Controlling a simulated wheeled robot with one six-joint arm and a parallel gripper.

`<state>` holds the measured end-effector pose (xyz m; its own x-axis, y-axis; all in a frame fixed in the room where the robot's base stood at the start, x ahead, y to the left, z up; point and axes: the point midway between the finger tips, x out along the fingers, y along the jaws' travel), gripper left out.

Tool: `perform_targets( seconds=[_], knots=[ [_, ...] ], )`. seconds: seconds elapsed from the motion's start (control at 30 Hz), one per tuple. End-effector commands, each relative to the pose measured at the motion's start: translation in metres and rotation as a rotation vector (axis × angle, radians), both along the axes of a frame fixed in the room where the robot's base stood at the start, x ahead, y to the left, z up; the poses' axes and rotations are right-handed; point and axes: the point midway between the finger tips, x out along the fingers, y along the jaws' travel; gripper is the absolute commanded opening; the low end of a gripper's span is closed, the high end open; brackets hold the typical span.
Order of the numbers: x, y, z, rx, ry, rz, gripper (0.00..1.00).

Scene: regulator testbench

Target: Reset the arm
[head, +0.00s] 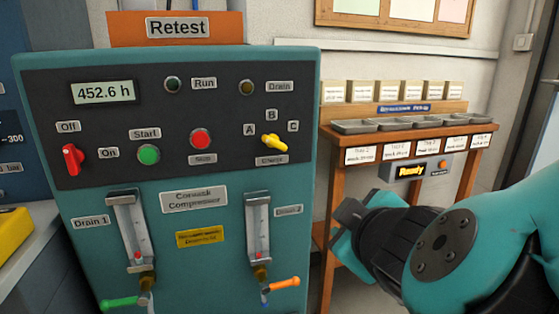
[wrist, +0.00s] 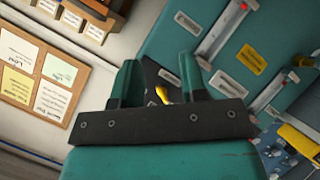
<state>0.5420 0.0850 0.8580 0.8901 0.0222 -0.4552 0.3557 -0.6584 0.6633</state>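My teal arm with its dark wrist comes in from the right in the head view. My gripper (head: 345,228) is in front of the compressor panel's right edge, below and to the right of the yellow selector knob (head: 274,143). In the wrist view my gripper (wrist: 159,70) has its two teal fingers apart, with nothing held between them. The yellow knob (wrist: 162,94) shows beyond the gap, partly hidden by the gripper body. The teal compressor panel (head: 190,265) carries the knob, a red switch (head: 73,159), a green button (head: 149,154) and a red button (head: 201,138).
A wooden bench (head: 327,180) with grey trays (head: 365,126) stands right of the panel, behind my arm. Green (head: 120,303) and orange (head: 283,285) valve handles stick out low on the panel. A yellow case (head: 14,232) is at the far left.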

Motion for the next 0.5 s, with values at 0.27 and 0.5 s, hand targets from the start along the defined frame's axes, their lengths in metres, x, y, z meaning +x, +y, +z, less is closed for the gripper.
perform_targets(
  seconds=[0.27,0.5],
  knots=[
    [-0.058,-0.047,-0.058,0.287,0.694,-0.200,0.39],
    [-0.112,-0.042,-0.041,0.409,1.005,-0.116,0.39]
  ],
)
